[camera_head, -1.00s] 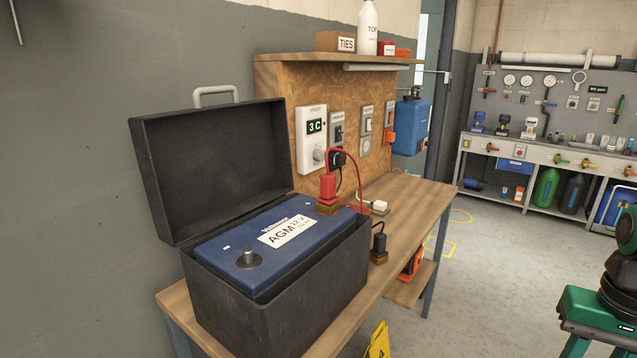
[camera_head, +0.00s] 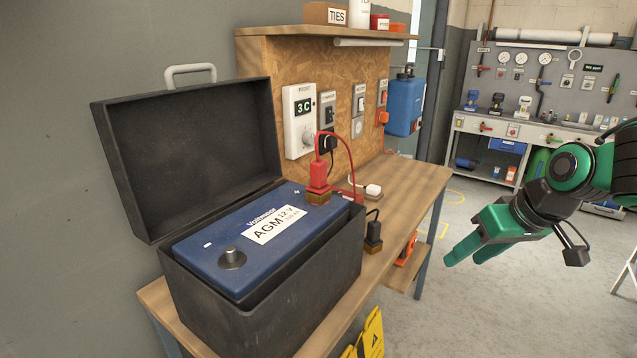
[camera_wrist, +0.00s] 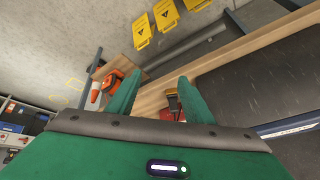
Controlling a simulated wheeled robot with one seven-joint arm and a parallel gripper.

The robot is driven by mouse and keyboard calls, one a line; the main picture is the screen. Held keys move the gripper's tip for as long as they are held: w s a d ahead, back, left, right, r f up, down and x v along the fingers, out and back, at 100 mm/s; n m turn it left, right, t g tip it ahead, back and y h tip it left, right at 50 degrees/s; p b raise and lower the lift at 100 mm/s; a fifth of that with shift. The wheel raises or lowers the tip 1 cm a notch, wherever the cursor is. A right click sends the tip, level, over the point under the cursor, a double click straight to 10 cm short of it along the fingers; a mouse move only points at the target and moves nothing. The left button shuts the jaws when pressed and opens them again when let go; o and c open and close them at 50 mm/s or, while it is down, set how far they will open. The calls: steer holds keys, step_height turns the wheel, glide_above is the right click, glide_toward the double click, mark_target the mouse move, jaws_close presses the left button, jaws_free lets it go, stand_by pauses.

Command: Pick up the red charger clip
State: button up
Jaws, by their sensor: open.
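The red charger clip (camera_head: 319,178) sits at the far right corner of the blue battery (camera_head: 252,232), over a brass-coloured block, with a red cable rising from it. The battery is inside an open black box (camera_head: 290,318). My gripper (camera_head: 467,258) is open and empty, in the air to the right of the bench and well apart from the clip.
A black clip (camera_head: 373,232) stands on the wooden bench (camera_head: 412,190) beside the box. The raised lid (camera_head: 190,160) stands behind the battery. A charger panel (camera_head: 303,120) and shelf (camera_head: 330,30) are above. Yellow signs (camera_head: 371,335) stand by the front edge. Floor at right is open.

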steer(key=w+a+r+n+t+y, duration=0.2)
steer(key=w+a+r+n+y, duration=0.3)
steer(key=w+a, duration=0.55)
steer(key=n+t+y, duration=0.1)
steer(key=n+y, duration=0.3)
glide_toward(323, 165)
steer(key=x, duration=0.5)
steer(key=shift+d+f, duration=0.15)
steer(key=shift+f, duration=0.05)
steer(key=shift+w+a, duration=0.15)
steer(key=shift+a, duration=0.2)
steer(key=x, duration=1)
steer(key=shift+w+d, duration=0.25)
steer(key=shift+w, duration=0.05)
jaws_close()
